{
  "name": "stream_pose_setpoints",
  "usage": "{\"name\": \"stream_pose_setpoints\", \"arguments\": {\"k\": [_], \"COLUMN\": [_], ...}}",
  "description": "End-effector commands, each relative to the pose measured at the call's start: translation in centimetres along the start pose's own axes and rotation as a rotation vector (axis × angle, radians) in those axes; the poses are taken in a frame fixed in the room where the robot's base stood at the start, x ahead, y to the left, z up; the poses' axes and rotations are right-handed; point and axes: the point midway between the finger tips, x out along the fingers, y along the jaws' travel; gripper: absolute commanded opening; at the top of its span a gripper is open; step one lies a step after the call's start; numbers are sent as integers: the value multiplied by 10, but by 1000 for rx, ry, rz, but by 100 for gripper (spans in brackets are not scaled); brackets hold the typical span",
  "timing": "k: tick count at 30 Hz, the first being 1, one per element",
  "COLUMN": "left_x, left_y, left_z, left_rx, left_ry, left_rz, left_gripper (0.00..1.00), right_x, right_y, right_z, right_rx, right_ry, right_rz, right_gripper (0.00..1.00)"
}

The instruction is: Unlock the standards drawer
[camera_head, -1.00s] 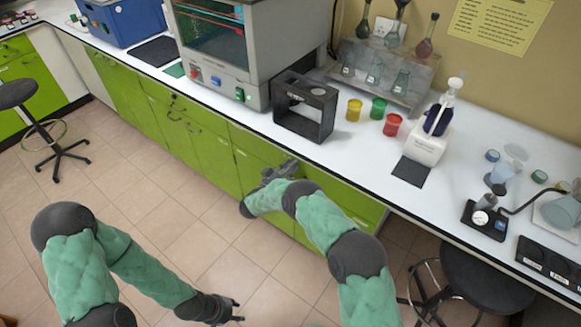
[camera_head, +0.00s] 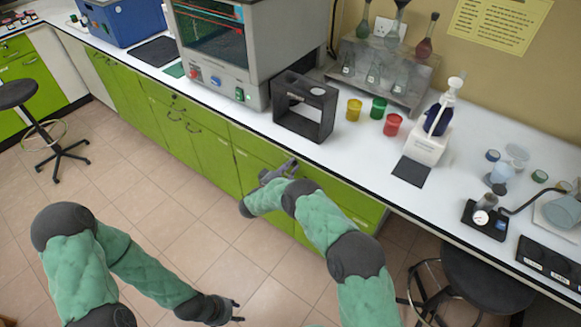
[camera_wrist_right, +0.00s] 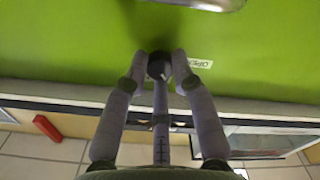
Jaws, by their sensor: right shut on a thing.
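The green drawer front (camera_head: 345,204) is below the white counter's edge and looks closed. In the right wrist view its green face (camera_wrist_right: 70,45) carries a dark round lock piece (camera_wrist_right: 158,66) and a small white label (camera_wrist_right: 200,63). My right gripper (camera_head: 288,167) is at the drawer front. In the right wrist view its fingertips (camera_wrist_right: 164,68) are shut on the dark lock piece, one on each side. The fingers hide part of it, so its exact turn is unclear. My left gripper (camera_head: 239,311) is open and empty above the floor, away from the drawer.
A metal handle (camera_wrist_right: 200,4) shows at the wrist view's edge. On the counter (camera_head: 345,150) stand a black frame (camera_head: 305,108), yellow, green and red cups (camera_head: 393,125) and a white dispenser (camera_head: 432,140). A stool (camera_head: 485,275) is under the counter at right.

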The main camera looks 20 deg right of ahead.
Motion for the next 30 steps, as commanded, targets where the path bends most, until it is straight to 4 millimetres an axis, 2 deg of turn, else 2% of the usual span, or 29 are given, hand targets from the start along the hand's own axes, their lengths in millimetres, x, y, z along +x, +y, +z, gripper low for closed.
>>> {"name": "stream_pose_setpoints", "arguments": {"k": [1,18,30], "left_x": [0,-3,-5], "left_y": [0,1,2], "left_z": [0,0,0], "left_rx": [0,0,0], "left_ry": [0,0,0], "left_rz": [0,0,0], "left_gripper": [40,40,40], "right_x": [2,2,2], "right_y": [2,0,-1], "right_z": [-8,-9,-9], "right_rx": [-34,-562,-811], "right_ry": [11,11,12], "right_rz": [4,5,5], "right_gripper": [0,0,0]}}
